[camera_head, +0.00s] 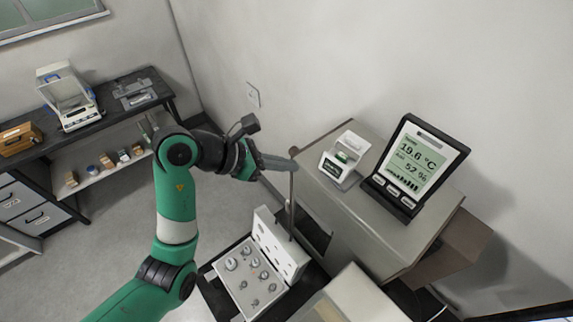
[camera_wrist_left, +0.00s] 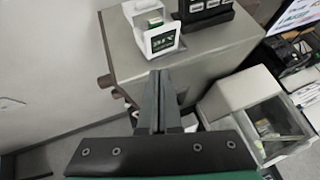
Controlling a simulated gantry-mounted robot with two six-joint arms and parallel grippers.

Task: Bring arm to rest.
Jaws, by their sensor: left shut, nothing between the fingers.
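My left arm is green and comes in from the lower left of the head view. Its gripper (camera_head: 292,163) is shut and empty, in the air beside the left edge of a grey cabinet (camera_head: 400,238). In the left wrist view the gripper's fingers (camera_wrist_left: 157,75) are together, pointing toward the cabinet side below a small white holder. My right gripper does not show in either view.
A white holder (camera_head: 342,160) and a temperature display (camera_head: 415,167) stand on the cabinet. A tray of metal weights (camera_head: 250,280) lies below the gripper. A balance (camera_head: 68,96) and a wooden box (camera_head: 20,138) stand on the dark bench at left.

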